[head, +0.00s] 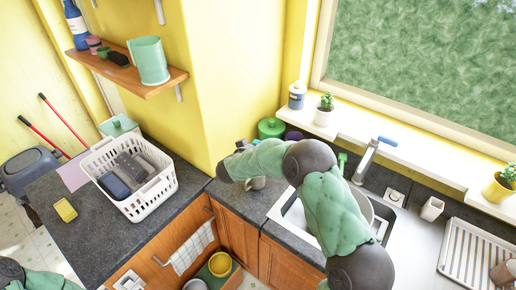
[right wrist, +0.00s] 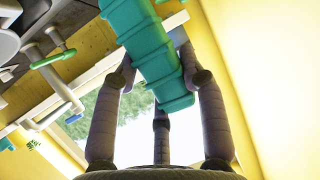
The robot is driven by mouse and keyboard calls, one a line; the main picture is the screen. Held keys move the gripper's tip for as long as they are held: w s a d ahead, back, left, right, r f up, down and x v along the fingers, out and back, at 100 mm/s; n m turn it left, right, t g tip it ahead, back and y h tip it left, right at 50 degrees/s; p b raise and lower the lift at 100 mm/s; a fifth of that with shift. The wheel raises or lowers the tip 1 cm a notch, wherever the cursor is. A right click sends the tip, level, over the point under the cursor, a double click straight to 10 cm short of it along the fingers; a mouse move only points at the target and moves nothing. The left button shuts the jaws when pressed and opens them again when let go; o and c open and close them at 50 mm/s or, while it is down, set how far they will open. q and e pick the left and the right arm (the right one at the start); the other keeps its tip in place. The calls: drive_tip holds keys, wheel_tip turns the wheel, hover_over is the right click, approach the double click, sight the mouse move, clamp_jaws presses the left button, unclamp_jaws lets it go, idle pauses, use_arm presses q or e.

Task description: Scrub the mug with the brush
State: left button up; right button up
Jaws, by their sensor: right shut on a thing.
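In the right wrist view my right gripper (right wrist: 160,75) is shut on a long teal ridged piece that looks like the handle of the brush (right wrist: 150,60). Its bristles cannot be made out. In the head view my right arm reaches left across the sink, and its own bulk hides most of what it holds. A small grey shape that may be the mug (head: 256,183) shows on the counter edge just under this arm, partly covered. I cannot tell whether brush and mug touch. Only part of my left arm shows at the bottom left; its gripper is out of view.
The sink (head: 295,221) with its tap (head: 366,160) lies behind and below my right arm. A white basket (head: 152,203) with dark items stands on the left counter, near a yellow sponge (head: 65,210). A drying rack (head: 462,258) is at right. Potted plants line the sill.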

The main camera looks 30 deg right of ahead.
drive_tip(key=shift+f, duration=0.5)
idle(0.9)
drive_tip(key=shift+w+d+r, duration=0.1)
drive_tip(key=shift+w+d, duration=0.05)
drive_tip(key=shift+d, duration=0.4)
drive_tip(key=shift+w, duration=0.1)
drive_tip(key=shift+w+a+p, duration=0.15)
drive_tip(key=shift+a+p, duration=0.35)
drive_tip(key=shift+a, duration=0.65)
